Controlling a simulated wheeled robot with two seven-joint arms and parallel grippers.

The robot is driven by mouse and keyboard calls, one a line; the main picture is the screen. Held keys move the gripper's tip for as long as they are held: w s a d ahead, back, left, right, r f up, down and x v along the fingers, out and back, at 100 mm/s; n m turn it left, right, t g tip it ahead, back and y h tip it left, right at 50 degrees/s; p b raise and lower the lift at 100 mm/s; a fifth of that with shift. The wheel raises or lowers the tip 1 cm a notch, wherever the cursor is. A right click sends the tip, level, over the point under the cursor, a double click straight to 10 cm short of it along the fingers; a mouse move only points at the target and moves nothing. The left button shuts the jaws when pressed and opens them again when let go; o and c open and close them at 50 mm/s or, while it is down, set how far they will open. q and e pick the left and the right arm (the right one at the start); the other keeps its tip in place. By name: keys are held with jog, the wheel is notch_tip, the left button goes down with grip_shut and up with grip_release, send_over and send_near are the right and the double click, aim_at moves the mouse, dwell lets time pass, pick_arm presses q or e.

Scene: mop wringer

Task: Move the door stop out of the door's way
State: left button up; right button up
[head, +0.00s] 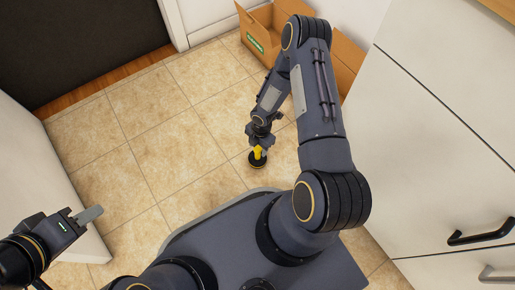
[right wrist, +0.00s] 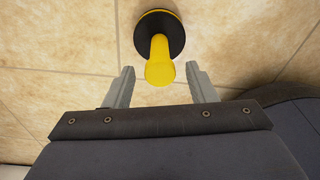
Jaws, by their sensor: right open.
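The door stop is a yellow post on a round black base (head: 257,161), standing on the tiled floor. In the right wrist view the door stop (right wrist: 160,47) is just beyond the fingers, its yellow top reaching back between the fingertips. My right gripper (head: 259,147) is over it in the head view. In the right wrist view my right gripper (right wrist: 161,71) is open, one finger on each side of the yellow post, with visible gaps. My left gripper (head: 92,215) is at the lower left, well away from the door stop; its finger opening is unclear.
Open cardboard boxes (head: 262,28) stand behind my right arm. White cabinets (head: 430,130) with handles line the right side. A dark area (head: 75,40) edged by a wooden strip (head: 105,82) is at the upper left. Tiled floor (head: 150,140) left of the door stop is clear.

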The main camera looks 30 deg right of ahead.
jog(key=r+p, duration=0.1)
jog(key=r, duration=0.1)
jog(key=r+p, duration=0.1)
jog(key=r, duration=0.2)
jog(key=d+r+p, duration=0.1)
jog(key=r, duration=0.2)
jog(key=shift+w+r, duration=0.15)
jog(key=shift+r, duration=0.05)
